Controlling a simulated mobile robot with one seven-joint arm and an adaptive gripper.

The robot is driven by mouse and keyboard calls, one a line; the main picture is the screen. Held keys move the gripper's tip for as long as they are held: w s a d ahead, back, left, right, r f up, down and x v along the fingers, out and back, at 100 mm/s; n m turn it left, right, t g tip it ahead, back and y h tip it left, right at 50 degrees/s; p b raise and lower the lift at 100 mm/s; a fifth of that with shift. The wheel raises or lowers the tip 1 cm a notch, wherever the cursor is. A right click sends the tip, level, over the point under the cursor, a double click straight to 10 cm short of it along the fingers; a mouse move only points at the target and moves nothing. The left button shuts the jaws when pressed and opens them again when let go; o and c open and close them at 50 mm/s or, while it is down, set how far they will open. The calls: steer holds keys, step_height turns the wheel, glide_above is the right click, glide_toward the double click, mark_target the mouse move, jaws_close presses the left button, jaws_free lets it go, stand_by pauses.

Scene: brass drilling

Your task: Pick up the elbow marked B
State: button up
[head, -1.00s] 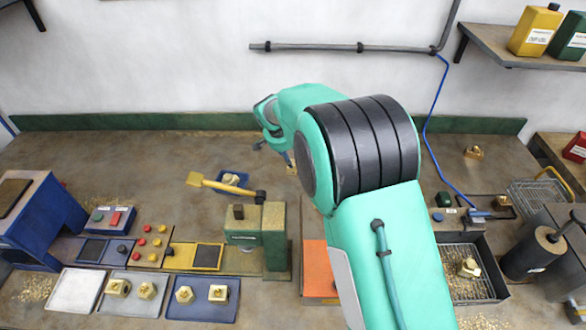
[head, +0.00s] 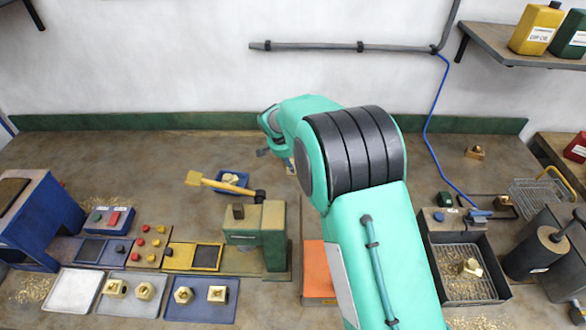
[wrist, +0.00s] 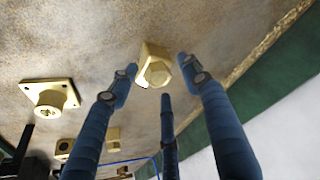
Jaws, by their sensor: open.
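My gripper (wrist: 159,76) has blue fingers and is open in the wrist view. A brass fitting (wrist: 153,66) with a hexagonal face shows between and beyond the fingertips, with no finger visibly closed on it. I cannot read a letter B on it or on any other brass part. A square-flanged brass part (wrist: 50,97) lies to its left. Smaller brass parts (wrist: 113,139) show lower down.
A green press (head: 262,232) with a yellow handle stands left of my arm. A green strip (head: 180,120) edges the wall.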

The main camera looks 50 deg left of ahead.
stand_by(0.5)
jaws_close()
steer(key=shift+r, duration=0.1)
steer(key=shift+r, duration=0.15)
step_height(320, 180, up, 10)
steer(key=p, duration=0.1)
steer(key=shift+p, duration=0.3)
stand_by(0.7)
